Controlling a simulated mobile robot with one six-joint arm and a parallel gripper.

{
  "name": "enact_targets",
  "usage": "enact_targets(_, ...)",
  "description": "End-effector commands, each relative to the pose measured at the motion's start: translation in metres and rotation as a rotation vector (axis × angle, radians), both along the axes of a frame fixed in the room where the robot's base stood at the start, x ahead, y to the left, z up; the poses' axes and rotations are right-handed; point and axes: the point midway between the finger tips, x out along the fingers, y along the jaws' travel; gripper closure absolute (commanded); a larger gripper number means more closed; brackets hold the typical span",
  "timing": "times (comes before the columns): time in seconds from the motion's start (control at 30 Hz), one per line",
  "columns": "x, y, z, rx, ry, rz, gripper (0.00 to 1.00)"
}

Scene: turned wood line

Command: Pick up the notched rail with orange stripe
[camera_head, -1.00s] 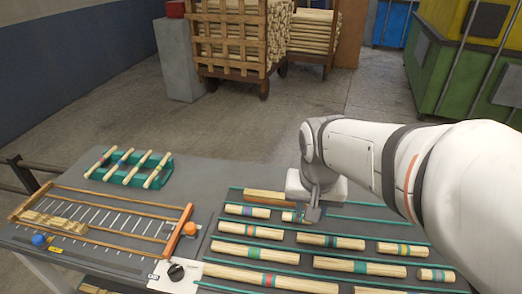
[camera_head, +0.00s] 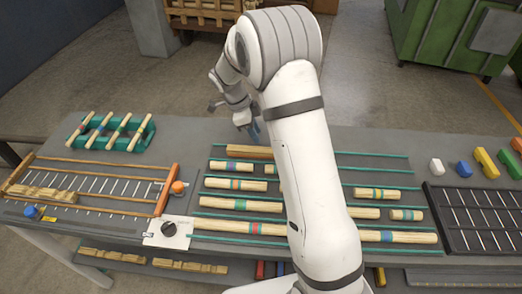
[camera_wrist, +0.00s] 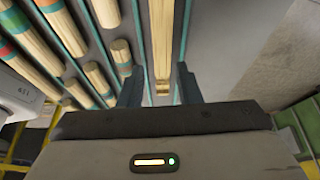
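A squared wooden rail (camera_head: 250,152) lies in the back row of the grey table, behind the striped round rods. In the wrist view the rail (camera_wrist: 162,40) runs lengthwise between my fingers, and its near end looks stepped like a notch. I see no orange stripe on it; part may be hidden. My gripper (camera_wrist: 160,88) is open, with one dark finger on each side of the rail's line. In the head view my gripper (camera_head: 253,131) is just behind the rail, partly covered by my arm. I cannot tell whether the fingers touch it.
Striped rods (camera_head: 240,204) lie in rows between green strips. A slatted rack (camera_head: 100,207) holding notched pieces stands left, with a green rod holder (camera_head: 108,137) behind. More notched pieces (camera_head: 100,257) lie on a lower shelf. A black tray (camera_head: 432,215) and coloured blocks (camera_head: 485,163) are at right.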

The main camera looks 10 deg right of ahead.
Motion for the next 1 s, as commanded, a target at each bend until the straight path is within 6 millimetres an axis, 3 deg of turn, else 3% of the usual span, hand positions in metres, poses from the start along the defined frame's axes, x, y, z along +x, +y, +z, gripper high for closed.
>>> enact_targets(0.47,0.002,-0.013,-0.044,-0.023,-0.011,-0.063,0.69)
enact_targets(0.7,0.0,-0.025,-0.076,-0.022,-0.012,-0.063,0.69)
enact_targets(1.0,0.0,-0.027,-0.083,-0.022,-0.016,-0.062,0.69)
